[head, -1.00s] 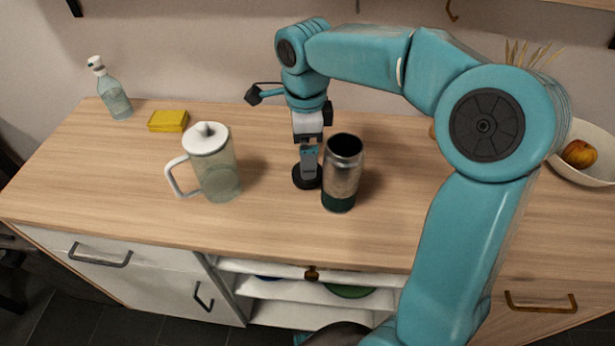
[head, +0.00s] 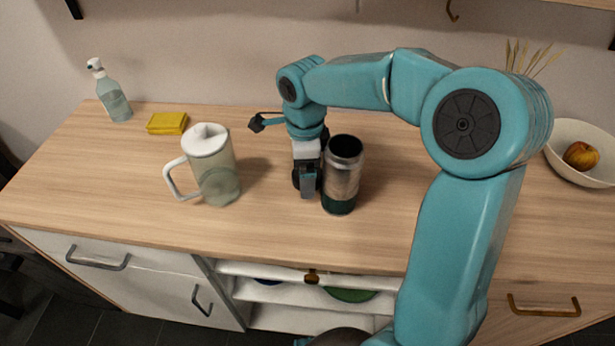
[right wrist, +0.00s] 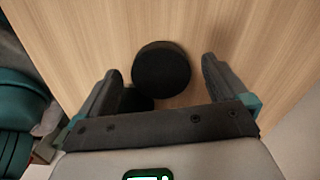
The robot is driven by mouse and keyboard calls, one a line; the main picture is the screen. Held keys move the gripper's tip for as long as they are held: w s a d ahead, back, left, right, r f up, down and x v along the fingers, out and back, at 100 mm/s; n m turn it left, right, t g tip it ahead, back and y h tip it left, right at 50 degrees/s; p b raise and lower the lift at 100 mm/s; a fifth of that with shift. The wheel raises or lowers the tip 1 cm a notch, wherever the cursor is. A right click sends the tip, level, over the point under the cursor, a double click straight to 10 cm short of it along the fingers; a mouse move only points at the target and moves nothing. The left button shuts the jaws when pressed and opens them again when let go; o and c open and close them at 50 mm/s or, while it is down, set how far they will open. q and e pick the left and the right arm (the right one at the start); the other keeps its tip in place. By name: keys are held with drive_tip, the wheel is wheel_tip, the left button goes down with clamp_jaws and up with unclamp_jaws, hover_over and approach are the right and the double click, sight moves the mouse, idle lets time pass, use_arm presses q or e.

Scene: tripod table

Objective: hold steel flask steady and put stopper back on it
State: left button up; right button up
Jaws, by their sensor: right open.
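The steel flask (head: 343,178) stands upright and open on the table, with a dark mouth and a green base band. The black round stopper (head: 296,180) lies on the table just left of the flask and is mostly hidden by my right gripper (head: 307,190) in the head view. In the right wrist view the stopper (right wrist: 162,66) sits between the spread fingers of my right gripper (right wrist: 158,80), with gaps on both sides. The right gripper is open, pointing down, low over the stopper and close beside the flask. My left gripper is not in view.
A glass pitcher (head: 216,172) with a white lid stands left of the gripper. A bowl (head: 581,171) with fruit is at the right. The table front is clear.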

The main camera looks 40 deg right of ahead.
drive_tip(key=c, duration=1.1)
wheel_tip(320, 180, up, 20)
drive_tip(key=p, duration=0.4)
